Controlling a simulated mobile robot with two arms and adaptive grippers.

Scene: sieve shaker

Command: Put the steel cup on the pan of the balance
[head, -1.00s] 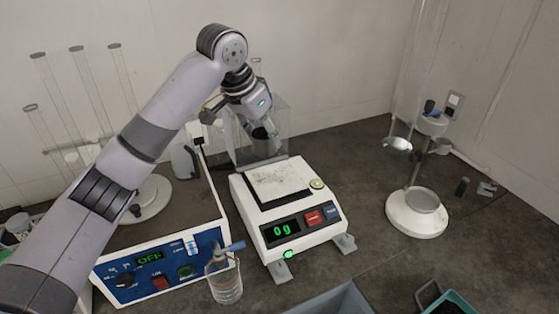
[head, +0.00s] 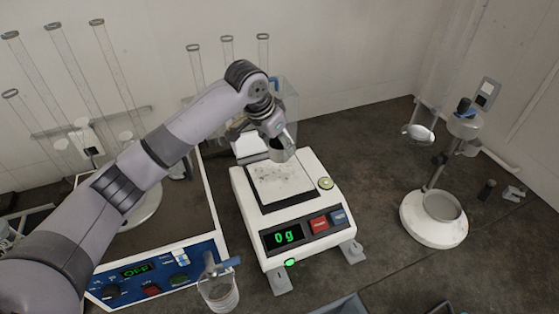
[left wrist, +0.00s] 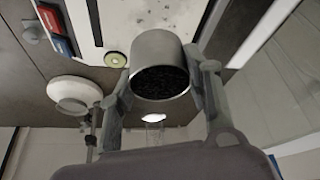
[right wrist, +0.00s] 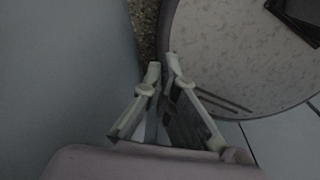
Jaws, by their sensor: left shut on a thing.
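The steel cup (head: 283,151) is held in my left gripper (head: 272,134), above the back part of the balance's pan (head: 280,183). In the left wrist view the cup (left wrist: 158,52) sits between the two fingers, with dark grains inside. The white balance (head: 252,225) reads 0 g. I cannot tell whether the cup's base touches the pan. My right gripper (right wrist: 163,68) shows only in its wrist view, with its fingertips close together and nothing between them.
A blue-fronted control box (head: 155,275) reading OFF stands left of the balance, with a glass beaker (head: 218,290) in front. A white stand (head: 433,220) is at the right. Glass tubes (head: 70,75) stand at the back left. Bench between balance and stand is clear.

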